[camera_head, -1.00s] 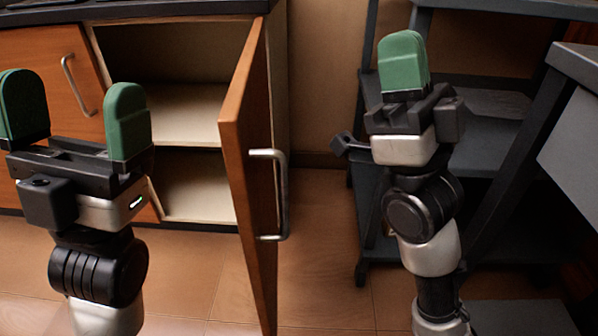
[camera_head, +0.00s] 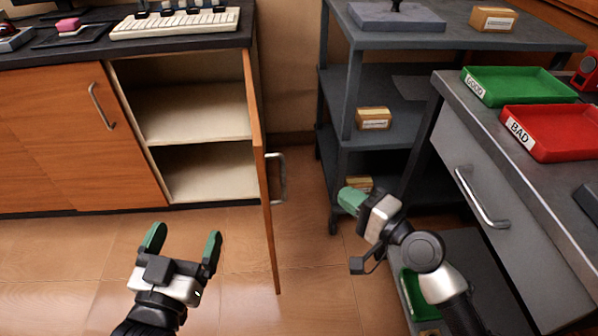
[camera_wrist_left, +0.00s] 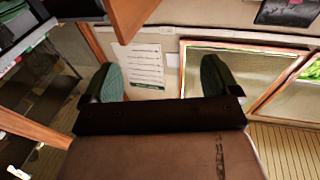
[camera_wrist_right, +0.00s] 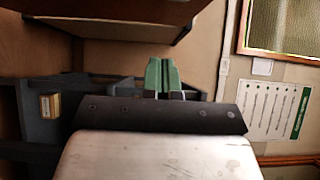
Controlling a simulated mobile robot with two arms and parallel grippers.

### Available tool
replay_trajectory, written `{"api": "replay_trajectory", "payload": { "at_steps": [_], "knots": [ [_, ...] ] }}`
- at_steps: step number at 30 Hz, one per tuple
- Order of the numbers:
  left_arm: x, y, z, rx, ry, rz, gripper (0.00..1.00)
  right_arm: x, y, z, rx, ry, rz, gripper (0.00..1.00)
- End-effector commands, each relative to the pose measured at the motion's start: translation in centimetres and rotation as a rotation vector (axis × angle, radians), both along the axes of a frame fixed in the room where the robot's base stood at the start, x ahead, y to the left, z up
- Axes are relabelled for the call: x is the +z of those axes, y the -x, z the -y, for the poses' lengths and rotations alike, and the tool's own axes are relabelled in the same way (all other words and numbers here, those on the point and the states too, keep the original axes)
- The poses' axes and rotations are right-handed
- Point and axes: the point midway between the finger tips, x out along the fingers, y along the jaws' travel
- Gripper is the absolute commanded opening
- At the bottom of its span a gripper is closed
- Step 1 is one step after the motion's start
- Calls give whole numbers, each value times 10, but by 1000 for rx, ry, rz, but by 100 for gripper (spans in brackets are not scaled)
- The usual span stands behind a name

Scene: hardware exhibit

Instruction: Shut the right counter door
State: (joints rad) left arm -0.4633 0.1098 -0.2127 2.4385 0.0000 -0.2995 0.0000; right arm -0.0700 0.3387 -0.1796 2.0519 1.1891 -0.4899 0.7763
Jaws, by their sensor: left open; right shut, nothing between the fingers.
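The right counter door (camera_head: 262,165) is a wooden panel that stands wide open, seen nearly edge-on in the head view. Its metal handle (camera_head: 279,178) is on the right-hand face. The counter compartment behind it (camera_head: 190,110) shows two pale, empty shelf spaces. My left gripper (camera_head: 183,240) is open and empty, left of the door, in front of the opening and apart from the door. My right gripper (camera_head: 350,200) is shut and empty, right of the door and apart from the handle. Its closed green fingers show in the right wrist view (camera_wrist_right: 162,76).
The left counter door (camera_head: 110,140) is shut. A grey shelf cart (camera_head: 340,90) with small boxes stands behind my right gripper. A grey bench with a drawer (camera_head: 500,190) and green (camera_head: 520,84) and red trays (camera_head: 556,130) is at the right. Floor between the door and cart is clear.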

Motion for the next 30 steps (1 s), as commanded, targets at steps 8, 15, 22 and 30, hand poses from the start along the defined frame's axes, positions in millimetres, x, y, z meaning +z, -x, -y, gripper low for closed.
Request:
{"api": "replay_trajectory", "payload": {
  "at_steps": [8,15,22,30],
  "knots": [
    [11,0,2,-6,27,105,90,0,-44,-36,0,-4,6,0],
    [32,6,5,-16,73,271,90,0,-71,-71,1,-5,4,0],
    [42,9,5,-21,94,346,90,-1,-72,-93,0,0,4,0],
    [44,10,6,-22,97,360,90,0,-73,-97,-1,1,3,0]
  ]
}}
